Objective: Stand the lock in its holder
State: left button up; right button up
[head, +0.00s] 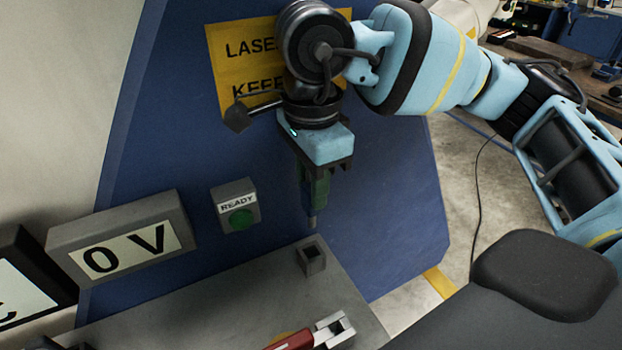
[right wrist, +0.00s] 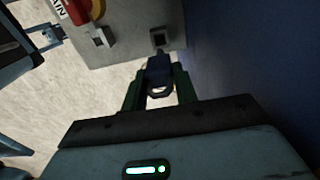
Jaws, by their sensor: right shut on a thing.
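My right gripper (head: 317,190) points down in front of the blue panel, its green fingers shut on the lock. In the right wrist view the lock (right wrist: 160,70) is a dark blue piece with a ring-like end between the fingers. In the head view the fingers hide most of the lock; a narrow grey tip (head: 312,222) sticks out below them. The holder (head: 311,256) is a small grey square socket with a dark opening on the grey ledge. It also shows in the right wrist view (right wrist: 158,38). The grey tip is above the holder, apparently apart from it. My left gripper is not in view.
A red switch handle (head: 290,341) with a grey metal end (head: 335,328) lies on the ledge nearer me. A "0 V" display (head: 130,248) and a READY box with a green button (head: 240,217) stand to the left. The blue panel (head: 395,215) rises close behind.

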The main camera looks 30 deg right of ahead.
aim_at(312, 227)
jog(key=shift+f, duration=0.6)
jog(key=shift+f+b, duration=1.25)
jog(key=shift+f, duration=0.8)
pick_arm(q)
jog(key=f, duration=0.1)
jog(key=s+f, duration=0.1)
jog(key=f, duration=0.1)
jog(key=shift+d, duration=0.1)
pick_arm(e)
jog(key=shift+f, duration=0.25)
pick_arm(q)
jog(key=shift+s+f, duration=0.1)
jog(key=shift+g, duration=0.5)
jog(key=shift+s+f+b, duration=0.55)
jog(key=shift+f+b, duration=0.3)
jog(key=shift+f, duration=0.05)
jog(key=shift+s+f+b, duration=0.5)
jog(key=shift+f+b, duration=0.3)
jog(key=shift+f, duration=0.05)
pick_arm(e)
jog(key=shift+f, duration=2.5)
jog(key=o, duration=1.1)
jog(key=shift+o, duration=0.2)
